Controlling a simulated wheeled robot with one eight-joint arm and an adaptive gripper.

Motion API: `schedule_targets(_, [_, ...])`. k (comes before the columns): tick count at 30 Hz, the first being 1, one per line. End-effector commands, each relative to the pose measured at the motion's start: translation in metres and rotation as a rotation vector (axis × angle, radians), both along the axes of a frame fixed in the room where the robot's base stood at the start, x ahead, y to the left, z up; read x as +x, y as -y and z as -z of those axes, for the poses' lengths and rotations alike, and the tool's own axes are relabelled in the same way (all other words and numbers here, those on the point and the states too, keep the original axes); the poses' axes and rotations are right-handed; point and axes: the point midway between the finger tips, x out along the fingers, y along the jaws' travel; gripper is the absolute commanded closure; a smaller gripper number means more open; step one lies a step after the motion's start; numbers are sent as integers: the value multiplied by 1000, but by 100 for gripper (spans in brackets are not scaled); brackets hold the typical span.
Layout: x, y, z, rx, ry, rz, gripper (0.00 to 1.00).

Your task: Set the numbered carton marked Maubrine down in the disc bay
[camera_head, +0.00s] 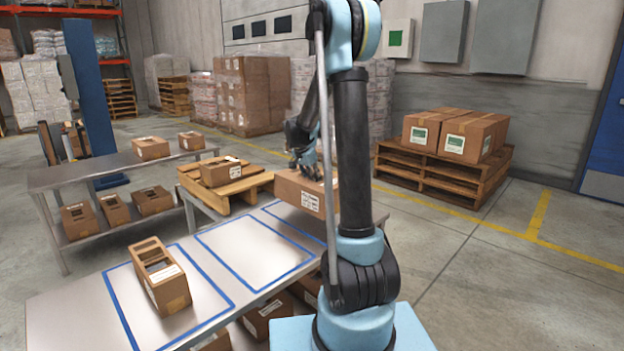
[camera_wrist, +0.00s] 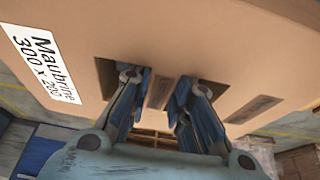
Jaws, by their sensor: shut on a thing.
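The carton marked Maubrine (camera_wrist: 200,40) fills the top of the wrist view, with a white label reading "Maubrine 300 x 200". My gripper (camera_wrist: 160,100) has its fingers in two slots of the carton and is shut on the strip between them. In the head view the held carton (camera_head: 303,194) is at the far right end of the metal bench, partly behind my arm. I cannot tell whether it touches the bench. Blue outlines mark bays on the bench: the middle bay (camera_head: 250,250) is empty. No disc mark is readable, so I cannot tell which is the disc bay.
An open-topped carton (camera_head: 160,276) stands in the left bay. Another carton (camera_head: 221,171) sits on a small wooden pallet behind the bench. A second metal table (camera_head: 100,170) with cartons is at the left. More cartons sit under the bench. A loaded pallet (camera_head: 440,180) stands at right.

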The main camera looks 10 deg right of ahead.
Motion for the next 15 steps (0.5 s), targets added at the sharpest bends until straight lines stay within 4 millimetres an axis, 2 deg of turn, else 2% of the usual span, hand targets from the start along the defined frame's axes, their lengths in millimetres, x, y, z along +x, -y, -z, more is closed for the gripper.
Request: schedule_targets(15, [0, 0, 28, 0, 0, 0, 100])
